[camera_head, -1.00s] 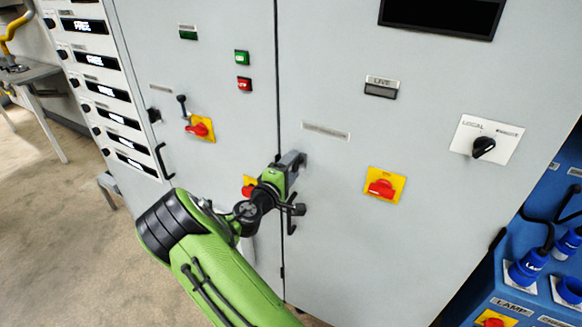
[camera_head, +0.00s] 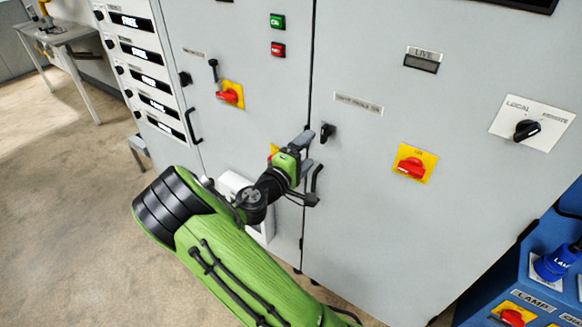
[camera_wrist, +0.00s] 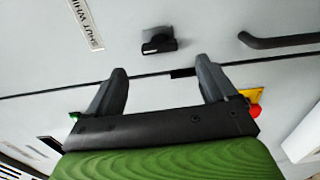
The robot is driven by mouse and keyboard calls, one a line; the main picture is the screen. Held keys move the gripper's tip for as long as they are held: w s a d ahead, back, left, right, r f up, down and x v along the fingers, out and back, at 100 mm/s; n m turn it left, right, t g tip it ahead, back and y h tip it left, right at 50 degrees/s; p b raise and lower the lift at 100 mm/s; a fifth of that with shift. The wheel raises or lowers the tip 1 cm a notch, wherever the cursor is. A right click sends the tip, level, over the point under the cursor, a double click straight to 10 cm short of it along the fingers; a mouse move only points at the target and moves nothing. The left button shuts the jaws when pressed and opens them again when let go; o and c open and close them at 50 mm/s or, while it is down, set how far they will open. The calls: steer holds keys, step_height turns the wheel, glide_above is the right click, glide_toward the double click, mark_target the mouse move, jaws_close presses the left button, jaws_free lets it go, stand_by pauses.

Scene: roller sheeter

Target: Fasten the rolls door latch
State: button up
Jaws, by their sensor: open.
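A small black latch knob (camera_head: 327,131) sits on the grey cabinet door, just right of the vertical door seam. It also shows in the wrist view (camera_wrist: 158,42), above and between my fingers. Its exact turn relative to the seam is hard to tell. My green and black gripper (camera_head: 306,152) is just left of and below the knob in the head view. Its two dark fingers (camera_wrist: 160,72) are spread apart with nothing between them, in front of the seam. I see no contact with the knob.
A black bar handle (camera_head: 316,182) is close below my gripper, also in the wrist view (camera_wrist: 280,40). A red rotary switch on a yellow plate (camera_head: 415,163) is to the right. Another red-and-yellow switch is partly hidden behind my gripper. A blue socket panel (camera_head: 530,285) stands at lower right.

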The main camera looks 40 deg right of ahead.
steer(key=v, duration=0.9)
steer(key=shift+d, duration=0.1)
